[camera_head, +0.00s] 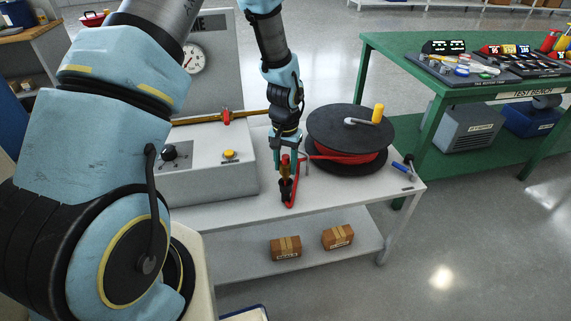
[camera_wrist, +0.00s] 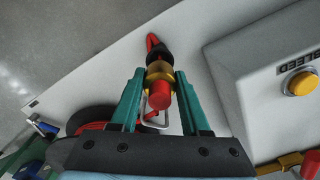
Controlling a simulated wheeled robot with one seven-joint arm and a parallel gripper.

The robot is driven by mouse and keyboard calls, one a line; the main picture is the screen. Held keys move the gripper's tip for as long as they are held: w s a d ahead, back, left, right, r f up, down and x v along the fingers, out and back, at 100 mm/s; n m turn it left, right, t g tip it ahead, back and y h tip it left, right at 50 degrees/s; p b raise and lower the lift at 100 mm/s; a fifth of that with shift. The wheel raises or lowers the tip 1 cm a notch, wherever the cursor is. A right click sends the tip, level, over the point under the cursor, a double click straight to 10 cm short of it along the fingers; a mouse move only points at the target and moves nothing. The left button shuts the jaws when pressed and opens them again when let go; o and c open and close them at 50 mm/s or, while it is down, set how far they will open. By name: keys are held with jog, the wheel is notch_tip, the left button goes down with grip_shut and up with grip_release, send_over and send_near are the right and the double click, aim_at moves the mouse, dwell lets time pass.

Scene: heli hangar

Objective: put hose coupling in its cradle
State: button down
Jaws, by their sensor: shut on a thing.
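My gripper (camera_head: 286,168) points down over the front of the white bench, its green fingers shut on the hose coupling (camera_head: 284,172). In the wrist view my gripper (camera_wrist: 160,84) holds the coupling (camera_wrist: 158,92) by its sides. It has a red end and a brass collar and looks roughly upright. A black cup-like piece (camera_head: 286,189), seemingly the cradle, is directly below the coupling; it also shows in the wrist view (camera_wrist: 158,56). I cannot tell whether the coupling is seated in it or just above. A red piece (camera_head: 291,197) shows beside the cup.
A black hose reel (camera_head: 345,130) with red hose stands close right of my gripper. A grey box (camera_head: 208,170) with a yellow button (camera_head: 231,155) stands left. A thin metal loop (camera_wrist: 154,122) is near the fingers. A blue-handled tool (camera_head: 403,167) lies at the bench's right end.

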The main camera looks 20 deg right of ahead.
aim_at(286, 174)
jog(key=shift+f+b, duration=0.3)
jog(key=shift+f, duration=0.1)
jog(key=shift+f+b, duration=1)
jog(key=shift+f, duration=0.55)
grip_release()
jog(key=shift+r, duration=0.15)
jog(key=shift+r+p, duration=4)
jog(key=shift+r, duration=1.45)
